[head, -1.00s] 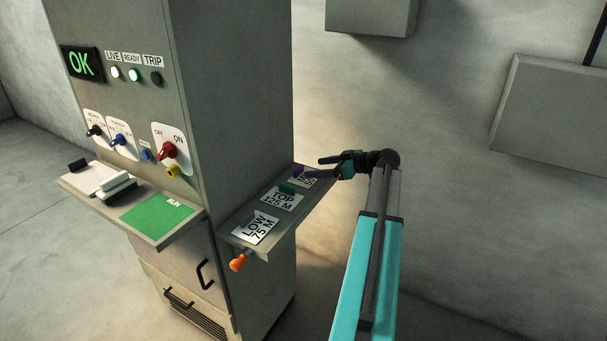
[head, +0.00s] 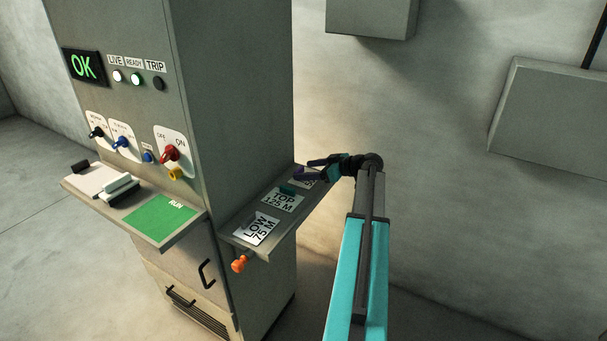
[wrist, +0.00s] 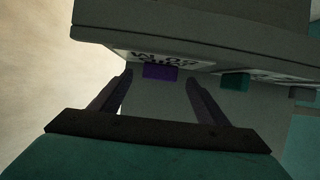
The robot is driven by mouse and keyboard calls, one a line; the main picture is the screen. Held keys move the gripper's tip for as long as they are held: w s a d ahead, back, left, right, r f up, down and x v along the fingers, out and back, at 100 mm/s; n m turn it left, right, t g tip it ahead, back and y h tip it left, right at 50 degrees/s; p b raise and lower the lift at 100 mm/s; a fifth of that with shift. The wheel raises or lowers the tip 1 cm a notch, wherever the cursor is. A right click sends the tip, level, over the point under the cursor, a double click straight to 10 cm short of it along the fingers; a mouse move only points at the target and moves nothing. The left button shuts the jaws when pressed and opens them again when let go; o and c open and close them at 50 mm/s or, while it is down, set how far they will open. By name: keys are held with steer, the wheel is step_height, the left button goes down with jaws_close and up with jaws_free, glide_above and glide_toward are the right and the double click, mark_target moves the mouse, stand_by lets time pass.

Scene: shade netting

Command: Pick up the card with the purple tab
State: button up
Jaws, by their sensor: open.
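The card with the purple tab lies at the far end of the side shelf. In the wrist view its purple tab (wrist: 160,72) shows between the two fingertips, with the white printed card (wrist: 165,58) just beyond. My gripper (wrist: 158,78) is open, a finger on each side of the tab with gaps, and holds nothing. In the head view my gripper (head: 312,168) is at the shelf's far end and partly covers the card (head: 307,182). Whether the tab is fully between the fingers in depth I cannot tell.
The shelf (head: 283,232) also holds a TOP 125 M card with a teal tab (head: 286,190) and a LOW 75 M card (head: 257,230). An orange knob (head: 239,264) sticks out below its near end. The cabinet (head: 238,90) stands left. Floor to the right is clear.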

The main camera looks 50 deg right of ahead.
steer(key=shift+x, duration=0.95)
steer(key=c, duration=1.1)
steer(key=shift+r, duration=0.15)
steer(key=shift+r+b, duration=0.45)
steer(key=shift+r, duration=0.4)
steer(key=shift+s+r+b, duration=0.45)
steer(key=shift+r+b, duration=0.05)
steer(key=shift+r, duration=0.15)
steer(key=s+b, duration=0.1)
steer(key=s, duration=0.4)
steer(key=s+d+r+b, duration=0.1)
steer(key=s, duration=0.4)
steer(key=s+d+b, duration=0.1)
steer(key=s, duration=0.4)
steer(key=shift+r+b, duration=0.3)
steer(key=shift+b, duration=0.1)
